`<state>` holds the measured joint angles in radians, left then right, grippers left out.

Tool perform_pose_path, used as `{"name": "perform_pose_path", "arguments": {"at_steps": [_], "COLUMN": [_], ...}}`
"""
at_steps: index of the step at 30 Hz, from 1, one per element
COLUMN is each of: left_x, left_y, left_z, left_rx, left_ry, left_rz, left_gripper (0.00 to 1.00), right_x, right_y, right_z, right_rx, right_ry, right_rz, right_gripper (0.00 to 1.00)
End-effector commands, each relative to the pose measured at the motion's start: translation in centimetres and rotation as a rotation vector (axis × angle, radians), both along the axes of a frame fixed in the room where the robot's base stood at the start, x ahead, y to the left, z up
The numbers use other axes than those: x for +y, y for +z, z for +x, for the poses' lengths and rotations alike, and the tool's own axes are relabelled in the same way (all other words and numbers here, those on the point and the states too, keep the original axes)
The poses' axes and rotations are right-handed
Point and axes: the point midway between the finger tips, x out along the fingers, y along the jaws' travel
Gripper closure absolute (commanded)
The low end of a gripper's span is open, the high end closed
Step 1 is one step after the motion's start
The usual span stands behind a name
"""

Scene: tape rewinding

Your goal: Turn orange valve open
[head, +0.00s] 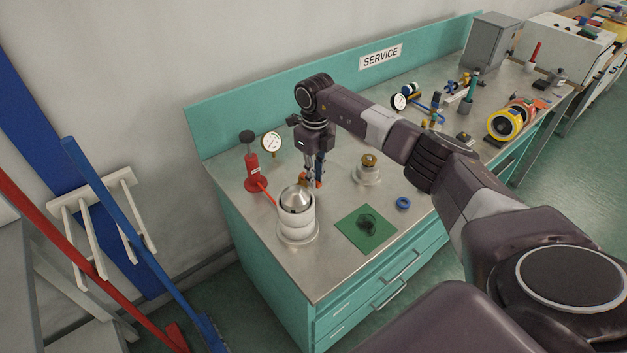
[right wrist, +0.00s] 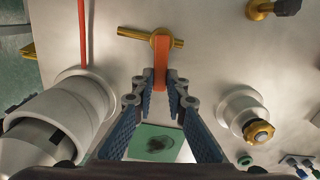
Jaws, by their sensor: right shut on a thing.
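The orange valve handle (right wrist: 160,62) stands on a brass pipe piece (right wrist: 134,34) in the right wrist view. My right gripper (right wrist: 160,84) is shut on the handle, with its blue-padded fingertips on either side of it. In the head view, a little of the orange valve (head: 317,181) shows low at the fingertips of the right gripper (head: 314,174), behind the white cylinder. The fingers hide part of the valve there. The handle lies roughly across the brass pipe in the wrist view. My left gripper is not in view.
A white cylinder with a metal dome (head: 296,222) stands close in front of the valve. A red pump (head: 253,178) and a gauge (head: 271,144) are to its left.

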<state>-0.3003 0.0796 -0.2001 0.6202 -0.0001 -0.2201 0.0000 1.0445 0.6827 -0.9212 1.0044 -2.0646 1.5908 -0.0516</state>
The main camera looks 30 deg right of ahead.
Motion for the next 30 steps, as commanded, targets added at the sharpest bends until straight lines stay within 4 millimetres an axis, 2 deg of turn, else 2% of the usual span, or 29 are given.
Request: {"name": "perform_pose_path", "arguments": {"at_steps": [1,12,30], "left_x": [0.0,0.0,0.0], "left_y": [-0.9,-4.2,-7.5], "left_z": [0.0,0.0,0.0], "left_rx": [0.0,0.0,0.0], "left_ry": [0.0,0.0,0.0], "left_rz": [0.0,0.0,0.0], "left_gripper": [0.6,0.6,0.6], "right_x": [-0.3,-1.7,-3.2], "right_y": [-0.3,-0.2,0.0], "right_z": [0.1,0.9,2.9], "right_rx": [-0.004,-0.005,-0.005], "right_ry": [0.034,0.376,0.945], "right_rz": [-0.002,-0.002,-0.003], "right_gripper": [1.0,1.0,1.0]}}
